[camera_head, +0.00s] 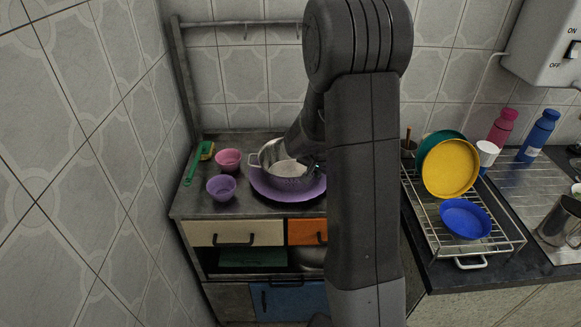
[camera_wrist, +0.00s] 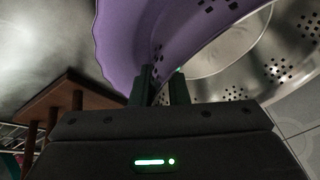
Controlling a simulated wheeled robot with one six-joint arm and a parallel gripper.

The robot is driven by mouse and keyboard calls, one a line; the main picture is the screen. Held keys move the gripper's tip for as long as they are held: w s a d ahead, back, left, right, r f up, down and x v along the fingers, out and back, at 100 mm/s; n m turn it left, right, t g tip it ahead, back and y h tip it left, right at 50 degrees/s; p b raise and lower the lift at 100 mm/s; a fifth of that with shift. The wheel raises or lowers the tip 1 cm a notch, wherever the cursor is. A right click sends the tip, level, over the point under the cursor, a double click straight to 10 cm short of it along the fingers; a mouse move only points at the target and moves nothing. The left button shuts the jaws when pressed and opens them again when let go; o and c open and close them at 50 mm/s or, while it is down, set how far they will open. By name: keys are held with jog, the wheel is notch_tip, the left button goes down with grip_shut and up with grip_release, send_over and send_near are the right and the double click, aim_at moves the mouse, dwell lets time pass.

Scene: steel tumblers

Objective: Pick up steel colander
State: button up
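The steel colander (camera_head: 288,182) is a shiny perforated bowl with a loop handle at its left. It sits in or just over a purple plate (camera_head: 312,196) on the counter; I cannot tell whether they touch. In the wrist view the colander (camera_wrist: 225,60) fills the upper right, its holes plain. My gripper (camera_wrist: 161,88) is at the colander's right edge, its two fingers close together with the edge seemingly between them. In the head view the fingertips are mostly hidden behind my arm. The wrist view also shows a purple surface (camera_wrist: 125,45) beside the steel.
Left of the colander stand a pink bowl (camera_head: 229,158), a purple bowl (camera_head: 221,190) and a green brush (camera_head: 195,166). To the right, a wire rack (camera_head: 485,247) holds a yellow plate (camera_head: 451,168), a green plate and a blue bowl (camera_head: 465,219). A tiled wall closes the left side.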

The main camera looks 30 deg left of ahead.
grip_shut()
jog(key=shift+r, duration=0.1)
notch_tip(320, 180, up, 10)
jog(key=shift+b, duration=0.3)
dwell(0.8)
